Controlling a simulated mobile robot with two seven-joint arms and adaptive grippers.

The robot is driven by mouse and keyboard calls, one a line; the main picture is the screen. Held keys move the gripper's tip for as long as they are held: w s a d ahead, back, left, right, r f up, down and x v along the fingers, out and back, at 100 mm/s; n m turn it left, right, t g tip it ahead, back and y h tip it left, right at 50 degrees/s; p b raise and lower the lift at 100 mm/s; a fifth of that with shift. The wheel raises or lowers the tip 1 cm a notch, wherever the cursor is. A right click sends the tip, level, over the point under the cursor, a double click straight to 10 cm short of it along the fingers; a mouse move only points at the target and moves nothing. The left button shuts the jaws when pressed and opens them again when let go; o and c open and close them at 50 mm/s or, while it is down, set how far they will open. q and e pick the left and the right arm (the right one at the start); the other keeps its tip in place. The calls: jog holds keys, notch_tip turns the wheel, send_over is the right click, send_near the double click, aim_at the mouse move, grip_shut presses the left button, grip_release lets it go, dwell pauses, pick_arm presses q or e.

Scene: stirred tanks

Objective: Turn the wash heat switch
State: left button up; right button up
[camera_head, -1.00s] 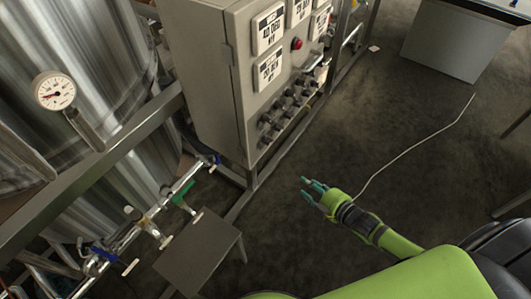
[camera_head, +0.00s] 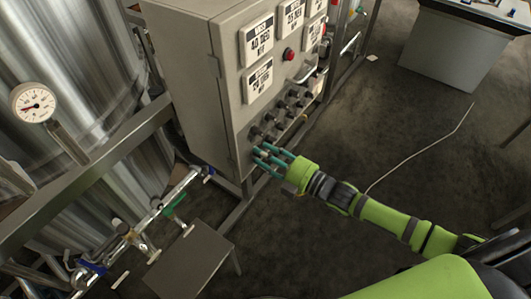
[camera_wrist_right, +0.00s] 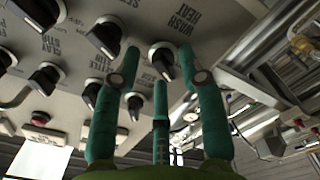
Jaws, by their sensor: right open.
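The wash heat switch (camera_wrist_right: 163,62) is a black rotary knob on a light panel, with "WASH HEAT" printed beside it in the right wrist view. My right gripper (camera_wrist_right: 159,78) is open, with teal fingers on either side of the knob and a third finger below it. I cannot tell whether any finger touches the knob. In the head view the right gripper (camera_head: 262,156) is at the lower front corner of the grey control cabinet (camera_head: 232,100), by the near end of its knob rows. I cannot single out the wash heat switch there. My left gripper is not in view.
Other black knobs (camera_wrist_right: 104,38) sit close beside the switch. A red button (camera_head: 289,54) is higher on the cabinet. Steel tanks (camera_head: 75,75) with a gauge (camera_head: 33,102) stand at left, and a small grey platform (camera_head: 190,262) is below. The floor at right is largely clear.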

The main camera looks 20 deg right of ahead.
jog(key=shift+w, duration=0.1)
grip_shut()
jog(key=shift+r+m, duration=0.1)
jog(key=shift+m, duration=0.2)
jog(key=shift+w+d+m+p, duration=0.1)
jog(key=shift+m+p, duration=0.15)
jog(key=shift+m, duration=1.55)
jog(key=shift+w+m+p, duration=0.1)
jog(key=shift+m+p, duration=0.1)
jog(key=shift+m, duration=1.6)
